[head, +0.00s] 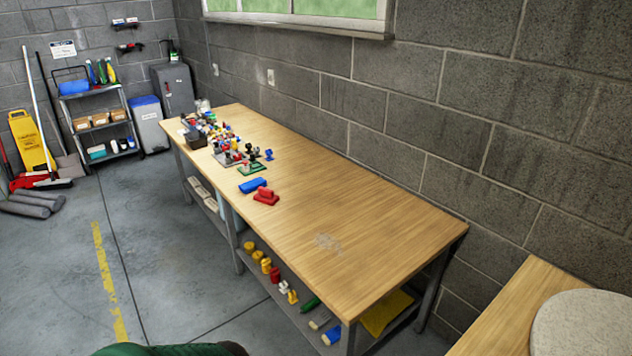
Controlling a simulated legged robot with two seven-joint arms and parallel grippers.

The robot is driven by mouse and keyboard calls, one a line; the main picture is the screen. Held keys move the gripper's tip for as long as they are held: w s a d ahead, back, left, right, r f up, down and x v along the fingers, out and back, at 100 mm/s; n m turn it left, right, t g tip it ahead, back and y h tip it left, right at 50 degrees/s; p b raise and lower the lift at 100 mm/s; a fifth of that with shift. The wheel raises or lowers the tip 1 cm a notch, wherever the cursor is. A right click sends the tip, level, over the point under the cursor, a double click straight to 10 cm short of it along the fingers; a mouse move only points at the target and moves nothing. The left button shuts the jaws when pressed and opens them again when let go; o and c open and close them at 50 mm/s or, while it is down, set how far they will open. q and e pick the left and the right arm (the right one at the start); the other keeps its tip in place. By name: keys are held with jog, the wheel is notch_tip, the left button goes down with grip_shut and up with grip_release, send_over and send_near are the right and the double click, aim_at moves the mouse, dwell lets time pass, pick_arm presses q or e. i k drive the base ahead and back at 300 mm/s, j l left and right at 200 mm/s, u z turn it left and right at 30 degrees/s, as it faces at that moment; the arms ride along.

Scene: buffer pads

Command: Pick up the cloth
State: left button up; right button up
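A flat yellow sheet, which may be the cloth (386,314), lies on the lower shelf of the long wooden workbench (390,240), under its near right end. The bench top and a leg hide part of it. I cannot tell for sure that it is cloth. A small blue item (252,185) and a red item (266,197) lie on the bench top near its front edge. Neither of my grippers shows in the head view.
Colourful small parts (205,128) crowd the far end of the bench. The lower shelf (262,300) holds several coloured items. A second wooden table with a round pale top (585,325) stands at lower right. The floor (165,245) left of the bench is clear.

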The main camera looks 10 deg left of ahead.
aim_at(247, 187)
jog(key=i+j+z, duration=0.4)
jog(key=j+z, duration=0.15)
jog(key=i+j+z, duration=0.1)
jog(key=j+z, duration=0.15)
jog(key=j, duration=0.25)
jog(key=i+j+z, duration=0.1)
jog(key=j+z, duration=0.15)
jog(key=j, duration=0.15)
jog(key=j+z, duration=0.25)
jog(key=j, duration=0.15)
jog(key=i, duration=0.05)
